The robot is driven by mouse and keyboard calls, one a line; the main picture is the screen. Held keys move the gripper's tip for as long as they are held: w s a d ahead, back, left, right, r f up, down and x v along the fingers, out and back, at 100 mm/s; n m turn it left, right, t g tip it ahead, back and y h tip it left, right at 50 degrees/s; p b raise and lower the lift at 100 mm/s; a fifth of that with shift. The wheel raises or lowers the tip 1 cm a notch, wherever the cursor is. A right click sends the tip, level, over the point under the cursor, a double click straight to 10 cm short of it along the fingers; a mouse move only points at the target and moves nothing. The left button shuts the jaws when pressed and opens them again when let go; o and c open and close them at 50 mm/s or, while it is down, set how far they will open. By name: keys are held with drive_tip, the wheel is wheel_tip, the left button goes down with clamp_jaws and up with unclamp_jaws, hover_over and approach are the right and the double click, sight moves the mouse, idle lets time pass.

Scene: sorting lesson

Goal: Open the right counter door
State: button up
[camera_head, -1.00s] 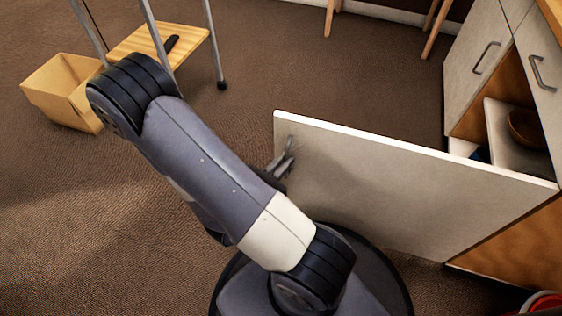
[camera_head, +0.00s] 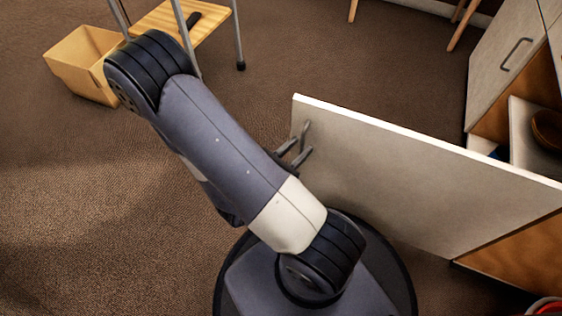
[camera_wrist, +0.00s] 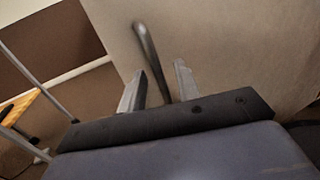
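The open counter door (camera_head: 400,178) is a pale grey panel swung well out from the wooden counter, its free edge toward the middle of the head view. Its grey bar handle (camera_head: 306,131) is near that free edge and also shows in the wrist view (camera_wrist: 148,50). My gripper (camera_head: 295,151) is beside the handle with its two fingers spread apart. In the wrist view, my gripper (camera_wrist: 158,82) has the lower part of the handle appearing between its fingers, with gaps on both sides. Whether a finger touches the handle cannot be told.
A closed counter door (camera_head: 505,65) with a handle stands farther back. A brown bowl (camera_head: 547,128) sits inside the open counter. A wooden bin (camera_head: 82,65) and a metal-legged stand with a wooden shelf (camera_head: 172,20) are at upper left.

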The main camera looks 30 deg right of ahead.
drive_tip(key=p+v, duration=0.2)
drive_tip(key=v, duration=0.8)
drive_tip(key=shift+d, duration=0.1)
idle(0.6)
drive_tip(key=shift+b+x, duration=1.15)
drive_tip(key=shift+x, duration=4.1)
drive_tip(key=shift+s, duration=0.1)
